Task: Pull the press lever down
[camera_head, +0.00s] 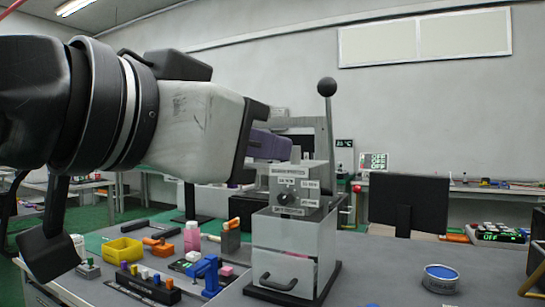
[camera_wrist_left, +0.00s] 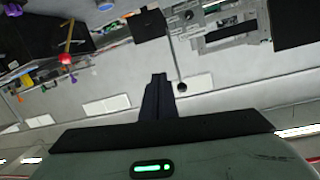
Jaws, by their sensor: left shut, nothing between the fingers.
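The press lever (camera_head: 328,125) is a thin rod with a black ball knob (camera_head: 327,87). It stands nearly upright at the right side of the grey press box (camera_head: 298,240), which has labels, a dial and a drawer handle. My left gripper (camera_head: 282,148) is shut and empty, left of the rod and lower than the knob, apart from it in the picture. In the left wrist view the shut fingers (camera_wrist_left: 159,80) point toward the upper part of the frame, and the knob (camera_wrist_left: 182,87) shows just right of them. My right gripper is not in view.
A yellow bin (camera_head: 122,249), a blue clamp-like piece (camera_head: 207,272) and small coloured blocks crowd the table left of the press. A blue-topped tin (camera_head: 440,277) stands to the right. A dark monitor (camera_head: 408,203) is behind. The space around the knob looks clear.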

